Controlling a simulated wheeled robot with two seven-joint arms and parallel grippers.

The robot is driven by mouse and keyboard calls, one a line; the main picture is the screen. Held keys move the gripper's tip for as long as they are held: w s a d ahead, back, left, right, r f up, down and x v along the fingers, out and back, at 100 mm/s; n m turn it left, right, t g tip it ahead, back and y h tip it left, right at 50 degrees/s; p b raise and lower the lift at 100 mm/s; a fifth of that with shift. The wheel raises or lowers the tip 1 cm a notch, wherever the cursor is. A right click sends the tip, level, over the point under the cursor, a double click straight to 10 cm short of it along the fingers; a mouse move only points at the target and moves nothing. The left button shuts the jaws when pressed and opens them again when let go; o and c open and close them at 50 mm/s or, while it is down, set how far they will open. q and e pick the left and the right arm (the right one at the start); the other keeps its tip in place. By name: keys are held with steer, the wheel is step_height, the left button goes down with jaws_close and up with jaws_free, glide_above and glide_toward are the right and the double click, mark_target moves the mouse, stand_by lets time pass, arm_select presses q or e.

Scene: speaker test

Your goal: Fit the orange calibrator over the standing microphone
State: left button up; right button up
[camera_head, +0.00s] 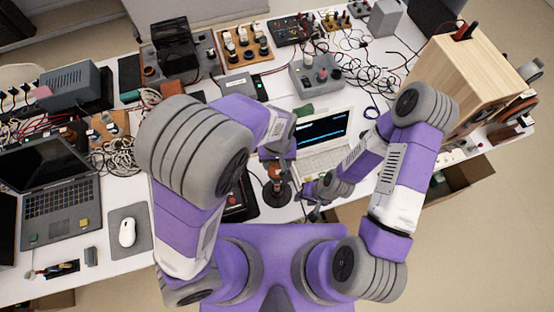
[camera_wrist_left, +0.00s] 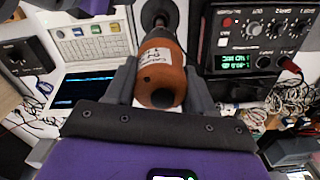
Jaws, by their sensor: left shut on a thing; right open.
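The orange calibrator (camera_wrist_left: 165,62), a cylinder with a white label, is held between the two dark fingers of my left gripper (camera_wrist_left: 160,88) in the left wrist view. In the head view the calibrator (camera_head: 275,171) shows small beneath my left gripper (camera_head: 276,157), above a round dark base (camera_head: 277,195). A dark round base and stem (camera_wrist_left: 160,16) also show beyond the calibrator in the left wrist view. The microphone itself is not clearly visible; whether the calibrator is around it or only above it, I cannot tell. My right gripper (camera_head: 312,203) is open and empty, right of the base.
A white laptop (camera_head: 322,135) stands right of the base. A black meter box (camera_wrist_left: 248,42) with a green display is close beside the calibrator in the left wrist view. A wooden speaker (camera_head: 465,75) stands at the right. Cables and instruments crowd the back.

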mark_target(277, 171)
arm_select(q)
steer(key=shift+f+b, duration=1.4)
steer(key=shift+f, duration=0.2)
arm_select(e)
steer(key=shift+f, duration=1.65)
arm_select(q)
steer(key=shift+f+b, duration=0.85)
steer(key=shift+f, duration=0.55)
arm_select(e)
steer(key=shift+f, duration=0.8)
arm_select(q)
steer(key=shift+f+b, duration=0.35)
steer(key=shift+f, duration=0.2)
arm_select(e)
steer(key=shift+f, duration=0.4)
arm_select(q)
steer(key=o, duration=1.3)
steer(key=shift+o, duration=0.2)
step_height(277, 171, up, 8)
steer(key=shift+f+p, duration=0.15)
steer(key=shift+p, duration=0.75)
arm_select(e)
steer(key=shift+r, duration=0.95)
